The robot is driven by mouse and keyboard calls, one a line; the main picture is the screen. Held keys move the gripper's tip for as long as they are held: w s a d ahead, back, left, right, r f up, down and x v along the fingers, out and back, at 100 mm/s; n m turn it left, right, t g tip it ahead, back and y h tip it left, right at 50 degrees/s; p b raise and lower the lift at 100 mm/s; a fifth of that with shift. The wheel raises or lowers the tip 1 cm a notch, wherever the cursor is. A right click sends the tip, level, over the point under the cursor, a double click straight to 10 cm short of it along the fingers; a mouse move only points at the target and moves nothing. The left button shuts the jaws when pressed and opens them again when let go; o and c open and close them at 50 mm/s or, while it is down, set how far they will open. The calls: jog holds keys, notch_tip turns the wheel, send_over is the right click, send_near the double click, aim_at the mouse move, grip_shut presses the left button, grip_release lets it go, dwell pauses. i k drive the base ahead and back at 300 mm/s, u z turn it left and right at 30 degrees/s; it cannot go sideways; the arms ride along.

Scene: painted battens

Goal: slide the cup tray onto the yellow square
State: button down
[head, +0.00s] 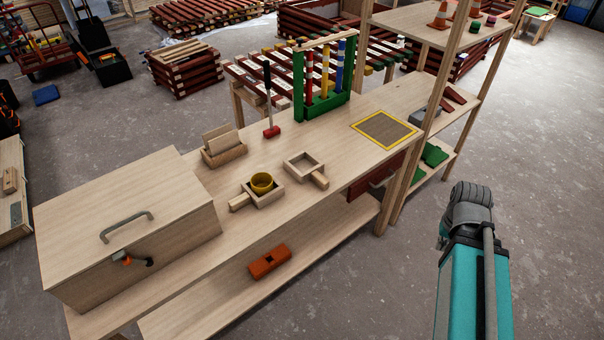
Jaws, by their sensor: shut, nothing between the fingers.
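The cup tray (270,201) is a small square wooden tray with a block handle (240,203) at its left. It sits on the workbench near the front edge, and a yellow cup (262,182) stands in it. The yellow square (384,129) is a yellow outline around a brownish patch on the bench's right part, with nothing on it. The tray is well to the left of the square, apart from it. My arm shows at the lower right, off the bench's front. My gripper's fingers are not visible.
An empty wooden tray with a handle (304,163) lies between the cup tray and the square. Behind stand a green rack (318,109), a red mallet (271,131) and a wooden holder (223,151). A large box (126,221) fills the left end.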

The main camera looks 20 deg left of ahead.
aim_at(304, 166)
jog(key=z, duration=0.1)
jog(key=k, duration=0.95)
jog(key=u, duration=0.9)
jog(key=i, duration=1)
